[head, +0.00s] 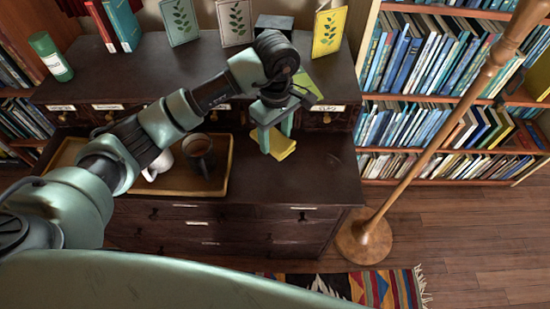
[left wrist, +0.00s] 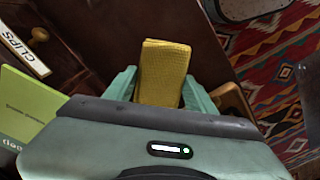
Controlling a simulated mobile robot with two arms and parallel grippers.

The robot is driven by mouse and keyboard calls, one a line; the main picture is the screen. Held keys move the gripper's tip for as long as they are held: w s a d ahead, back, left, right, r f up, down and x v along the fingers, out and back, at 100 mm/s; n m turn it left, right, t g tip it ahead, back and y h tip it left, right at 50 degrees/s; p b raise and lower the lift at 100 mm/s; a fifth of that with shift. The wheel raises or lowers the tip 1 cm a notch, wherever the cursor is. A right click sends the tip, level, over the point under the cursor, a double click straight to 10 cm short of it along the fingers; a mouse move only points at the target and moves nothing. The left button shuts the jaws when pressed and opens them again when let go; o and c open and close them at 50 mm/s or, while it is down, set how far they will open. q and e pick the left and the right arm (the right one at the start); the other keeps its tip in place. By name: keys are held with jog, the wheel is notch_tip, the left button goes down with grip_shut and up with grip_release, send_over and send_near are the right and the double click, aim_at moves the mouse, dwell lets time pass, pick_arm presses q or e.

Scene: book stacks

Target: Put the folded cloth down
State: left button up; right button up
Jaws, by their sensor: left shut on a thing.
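The folded cloth (head: 284,149) is yellow and shows just below my left gripper (head: 275,142), over the front ledge of the dark wooden cabinet (head: 315,172). In the left wrist view the cloth (left wrist: 163,70) stands out between the two green fingers of my left gripper (left wrist: 160,92), which is shut on it. The cloth's lower part is hidden there by the gripper body. I cannot tell whether the cloth touches the ledge. My right gripper is in neither view.
A tray (head: 228,158) with a dark mug (head: 199,150) and a white cup (head: 160,164) lies left of the cloth. Drawers with labels (head: 327,108) stand behind. The ledge right of the cloth is bare. A wooden pole stand (head: 363,240) rises at the right.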

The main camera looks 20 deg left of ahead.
pick_arm(q)
send_over(275, 166)
notch_tip(275, 166, down, 5)
jog(key=shift+s+d+f, duration=0.1)
jog(key=shift+d, duration=0.05)
notch_tip(275, 166, down, 5)
jog(key=shift+p, duration=0.35)
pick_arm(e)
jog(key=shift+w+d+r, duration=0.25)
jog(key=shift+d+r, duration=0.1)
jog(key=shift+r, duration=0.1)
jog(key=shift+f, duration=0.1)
pick_arm(q)
jog(key=shift+f+b, duration=0.2)
jog(key=shift+b, duration=0.1)
jog(key=o, duration=1.3)
jog(key=shift+r, duration=0.1)
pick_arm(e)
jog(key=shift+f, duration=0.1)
